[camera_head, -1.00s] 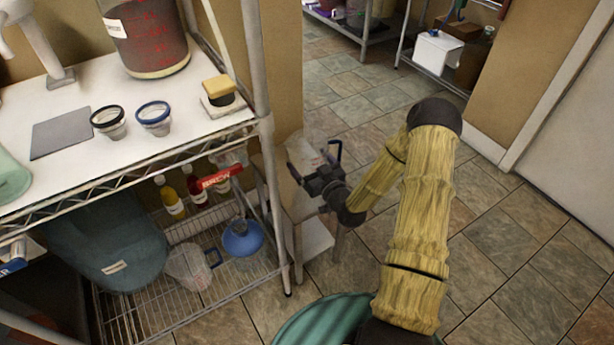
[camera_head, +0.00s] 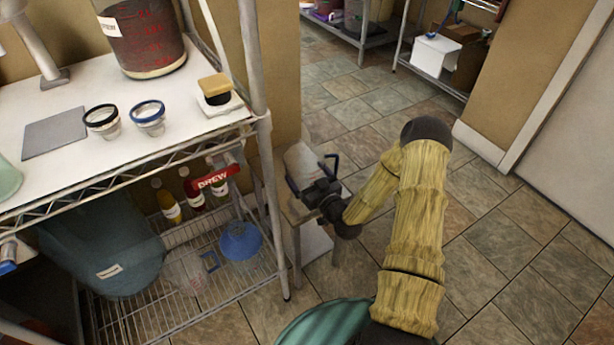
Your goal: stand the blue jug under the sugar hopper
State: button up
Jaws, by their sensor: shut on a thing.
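A clear jug with a blue handle (camera_head: 301,160) is at a small side stand (camera_head: 296,213), just right of the shelf rack. My gripper (camera_head: 313,184) is at the near side of this jug, shut on it. My gripper hides part of the jug, so the exact grip and whether its base touches the stand cannot be told. A second clear jug with a blue handle (camera_head: 187,273) stands on the wire lower shelf. I cannot pick out a sugar hopper for certain in this view.
The rack's white top (camera_head: 75,165) holds two small cups, a grey plate and a large dark red vessel (camera_head: 143,38). A blue funnel (camera_head: 240,242), bottles and a large teal container (camera_head: 101,245) sit below. The tiled floor (camera_head: 510,255) on the right is clear.

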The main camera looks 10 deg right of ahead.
jog(key=shift+f, duration=0.15)
jog(key=o, duration=0.7)
jog(key=shift+r, duration=0.2)
jog(key=p+v, duration=0.2)
jog(key=v, duration=1)
